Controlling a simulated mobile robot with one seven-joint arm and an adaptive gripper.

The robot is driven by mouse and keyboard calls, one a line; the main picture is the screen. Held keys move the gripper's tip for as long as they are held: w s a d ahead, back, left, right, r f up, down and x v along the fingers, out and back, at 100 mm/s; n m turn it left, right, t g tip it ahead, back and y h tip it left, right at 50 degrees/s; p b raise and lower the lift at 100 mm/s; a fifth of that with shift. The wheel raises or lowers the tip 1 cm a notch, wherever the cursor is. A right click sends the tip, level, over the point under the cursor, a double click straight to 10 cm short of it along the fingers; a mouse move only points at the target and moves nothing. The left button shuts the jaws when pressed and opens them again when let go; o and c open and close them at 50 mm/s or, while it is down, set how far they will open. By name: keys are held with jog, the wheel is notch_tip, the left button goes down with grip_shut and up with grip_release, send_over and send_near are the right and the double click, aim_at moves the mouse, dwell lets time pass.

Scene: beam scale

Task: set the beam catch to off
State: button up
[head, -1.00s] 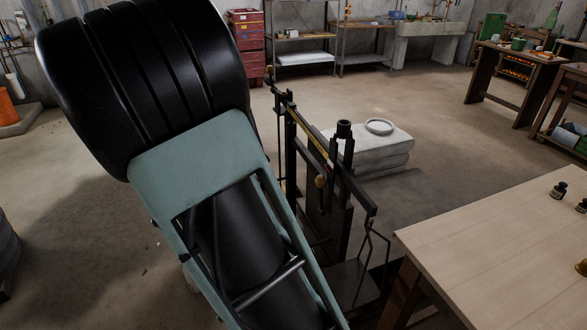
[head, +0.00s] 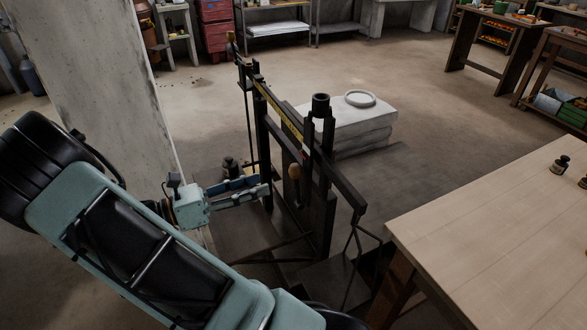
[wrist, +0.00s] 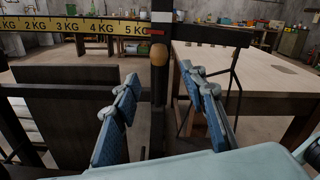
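The beam scale (head: 326,215) is a dark metal frame with a yellow graduated beam (head: 280,110), also seen across the top of the wrist view (wrist: 85,26). A wooden knob (head: 294,172) hangs on a dark lever at the front of the scale's post, and seems to be the beam catch. In the wrist view the knob (wrist: 158,53) is just above and beyond the gap between my fingertips. My gripper (head: 266,188) points right toward the post. Its two blue-padded fingers (wrist: 160,78) are spread, with nothing held. Whether they touch the scale cannot be told.
A pale wooden table (head: 490,225) with small dark weights (head: 562,165) stands to the right. White stacked slabs (head: 350,125) with a round dish lie behind the scale. A pale pillar (head: 95,80) rises at the left. The floor behind is largely clear.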

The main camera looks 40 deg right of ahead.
aim_at(294, 173)
jog(key=x, duration=1)
jog(key=shift+d, duration=0.4)
grip_shut()
